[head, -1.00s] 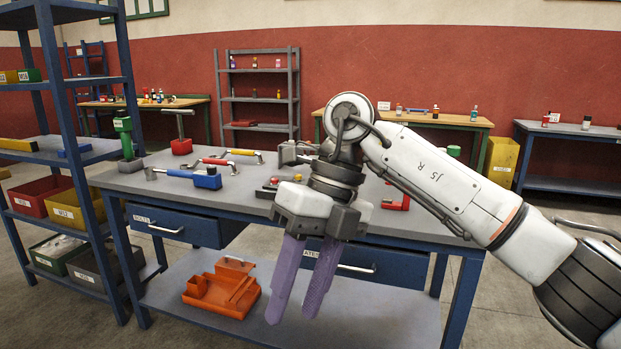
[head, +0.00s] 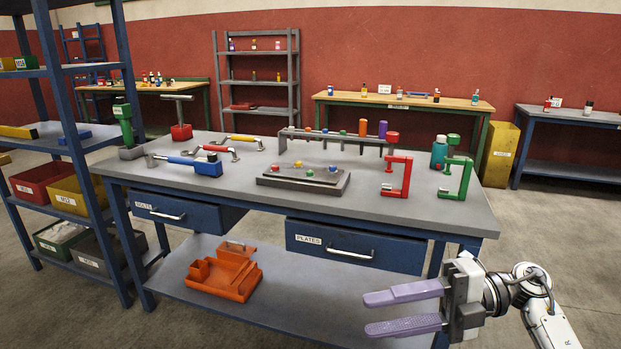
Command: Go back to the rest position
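My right gripper (head: 405,308) is at the lower right of the head view, in front of the workbench's right front leg. Its two purple fingers point left and stand apart, with nothing between them. The arm comes in from the lower right corner. My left gripper is out of view. The grey-topped workbench (head: 400,220) stands in the middle, with tools on it and clear of the gripper.
Two blue drawers hang under the top: the left drawer (head: 180,214) looks pulled out, the right drawer (head: 355,247) carries a PLATES label. An orange tray (head: 225,283) lies on the lower shelf. A blue shelf rack (head: 72,150) stands at left. Floor shows at right.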

